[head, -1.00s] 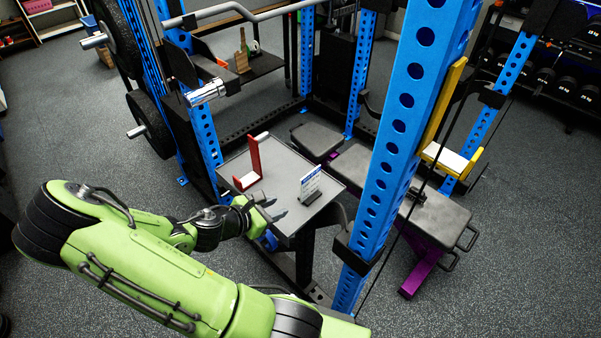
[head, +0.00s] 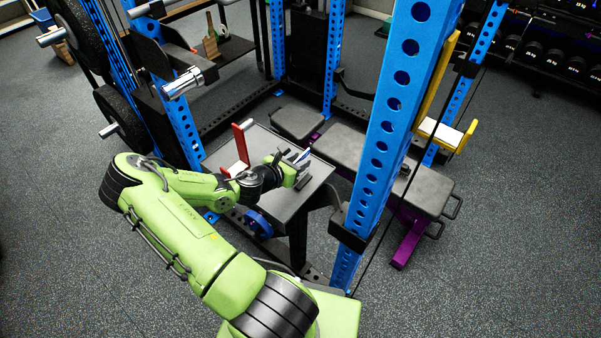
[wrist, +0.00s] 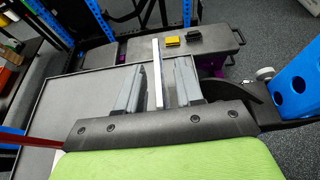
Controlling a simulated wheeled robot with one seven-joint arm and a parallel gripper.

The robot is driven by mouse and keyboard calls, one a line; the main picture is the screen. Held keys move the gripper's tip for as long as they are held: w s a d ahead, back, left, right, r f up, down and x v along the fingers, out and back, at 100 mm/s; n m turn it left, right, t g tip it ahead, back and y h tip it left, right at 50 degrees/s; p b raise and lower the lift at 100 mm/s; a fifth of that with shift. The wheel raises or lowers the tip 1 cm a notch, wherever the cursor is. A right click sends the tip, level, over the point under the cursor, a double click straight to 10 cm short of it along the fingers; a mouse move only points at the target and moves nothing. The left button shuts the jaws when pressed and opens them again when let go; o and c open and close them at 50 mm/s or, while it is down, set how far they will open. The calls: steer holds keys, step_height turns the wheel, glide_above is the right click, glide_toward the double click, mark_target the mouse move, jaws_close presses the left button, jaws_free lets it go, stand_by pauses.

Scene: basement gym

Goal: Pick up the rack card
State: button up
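The rack card (head: 304,156) stands upright in a small dark holder (head: 303,182) on the grey table (head: 288,215). In the wrist view, the card (wrist: 157,72) shows edge-on as a thin pale strip between my two fingers. My gripper (head: 297,163) is over the table at the card. In the wrist view, my gripper (wrist: 159,80) is open, with a finger on each side of the card and a visible gap on each side.
A red bracket (head: 241,145) stands on the table, left of my gripper. A blue rack upright (head: 383,140) rises close to the table's right side. A grey bench (head: 425,190) lies beyond. Another blue upright (head: 184,130) stands at left.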

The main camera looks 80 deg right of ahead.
steer(key=shift+x, duration=1)
steer(key=shift+w+a, duration=0.1)
steer(key=shift+a, duration=0.05)
jaws_close()
steer(key=shift+r, duration=0.1)
